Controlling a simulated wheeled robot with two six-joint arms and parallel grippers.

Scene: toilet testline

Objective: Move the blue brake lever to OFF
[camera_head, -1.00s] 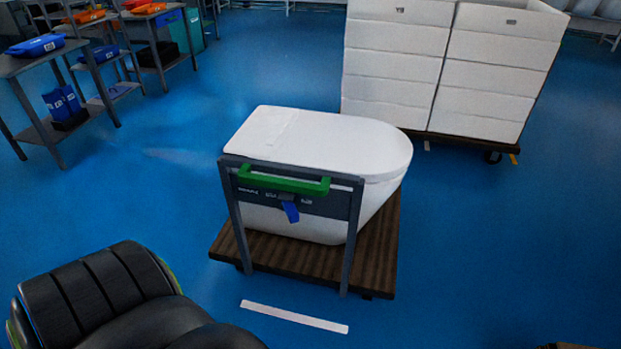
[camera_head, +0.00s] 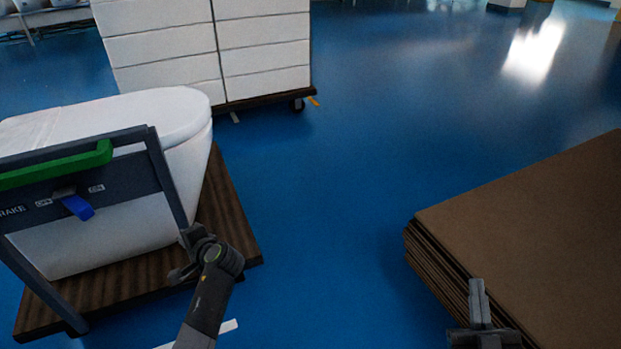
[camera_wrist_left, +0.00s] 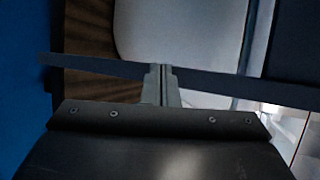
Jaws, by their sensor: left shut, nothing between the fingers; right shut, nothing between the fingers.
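The blue brake lever (camera_head: 78,207) is on the dark panel of the trolley's grey frame (camera_head: 118,178), below a green handle (camera_head: 55,165). It sits between the OFF label on its left and the ON label on its right, its tip slanting down toward the ON side. My left gripper (camera_head: 180,258) is shut and empty by the frame's right post, apart from the lever. In the left wrist view its closed fingers (camera_wrist_left: 161,72) overlap a dark bar of the frame; contact is unclear and the lever does not show. My right gripper (camera_head: 478,300) is shut and empty at the lower right.
A white toilet (camera_head: 150,115) stands on the trolley's brown wooden deck (camera_head: 228,215) behind the frame. White stacked boxes (camera_head: 265,60) on another trolley stand behind. A stack of brown sheets (camera_head: 540,220) is at the right, near my right gripper. Blue floor between is clear.

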